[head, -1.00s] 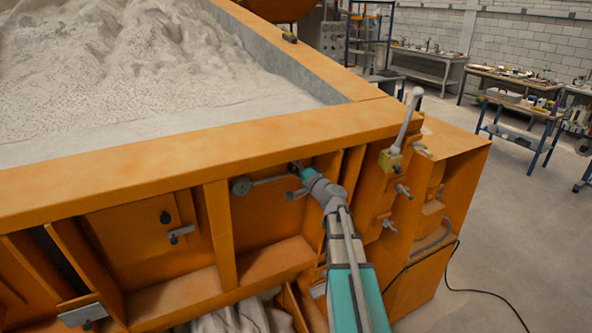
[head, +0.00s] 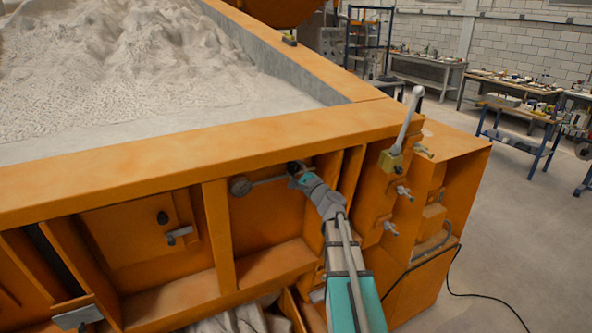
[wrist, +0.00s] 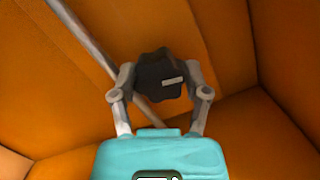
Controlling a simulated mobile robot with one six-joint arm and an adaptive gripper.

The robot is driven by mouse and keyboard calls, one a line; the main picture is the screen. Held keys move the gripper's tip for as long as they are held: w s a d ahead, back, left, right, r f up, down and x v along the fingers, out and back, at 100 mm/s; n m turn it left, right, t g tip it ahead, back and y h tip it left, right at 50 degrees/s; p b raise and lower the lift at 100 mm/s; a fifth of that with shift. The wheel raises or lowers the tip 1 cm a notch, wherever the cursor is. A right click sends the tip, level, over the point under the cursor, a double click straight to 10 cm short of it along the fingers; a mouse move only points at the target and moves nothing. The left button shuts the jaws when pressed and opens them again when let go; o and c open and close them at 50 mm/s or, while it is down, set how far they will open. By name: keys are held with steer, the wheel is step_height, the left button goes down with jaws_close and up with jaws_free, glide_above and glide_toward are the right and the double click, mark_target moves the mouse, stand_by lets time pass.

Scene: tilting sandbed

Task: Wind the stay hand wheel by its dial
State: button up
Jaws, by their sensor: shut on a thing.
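The stay hand wheel is a dark, lobed knob (wrist: 162,74) with a small pale mark, in the middle of the wrist view. My gripper (wrist: 161,78) is shut on it, one finger at each side. In the head view my gripper (head: 298,172) is at the upper right of an orange bay under the bed's rim and covers most of the wheel. A grey round dial (head: 240,186) sits to its left, on a thin rod (head: 268,181) that runs toward the wheel. The dial's markings are too small to read.
The orange bed frame (head: 200,154) and its upright ribs (head: 219,235) enclose the bay closely. To the right are a lever (head: 408,118) on a brass block and several small valves (head: 403,191). Sand (head: 130,75) fills the bed. A cable (head: 490,297) lies on the floor.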

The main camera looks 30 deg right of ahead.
stand_by(0.3)
steer(key=o, duration=1.1)
steer(key=shift+o, duration=0.2)
